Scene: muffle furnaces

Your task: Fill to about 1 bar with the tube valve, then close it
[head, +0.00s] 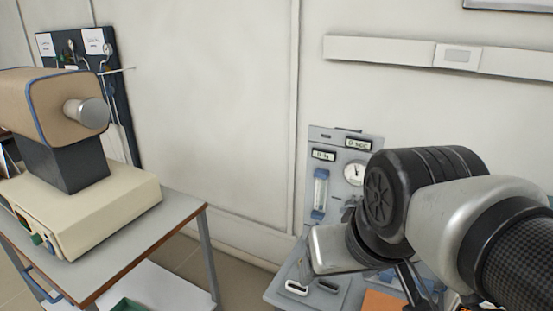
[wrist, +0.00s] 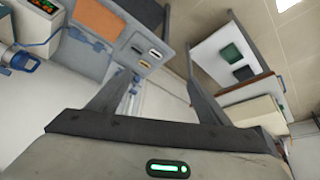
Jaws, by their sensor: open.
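A grey instrument panel (head: 330,146) stands against the wall right of centre in the head view. It carries a round white gauge (head: 354,173), whose needle is too small to read surely, and two small displays. A clear vertical tube (head: 320,190) with blue ends is on its left side. I cannot tell for sure which part is the tube valve; a blue fitting (head: 318,214) sits at the tube's foot. My arm hides the panel's lower right. My gripper (wrist: 158,78) is open and empty in the wrist view, its fingers wide apart and touching nothing.
A table (head: 185,210) at left bears a beige furnace-like device (head: 45,100). A dark board (head: 115,100) hangs behind it. A grey bench (head: 275,290) below the panel holds an orange sheet (head: 382,301). Floor shows between table and bench.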

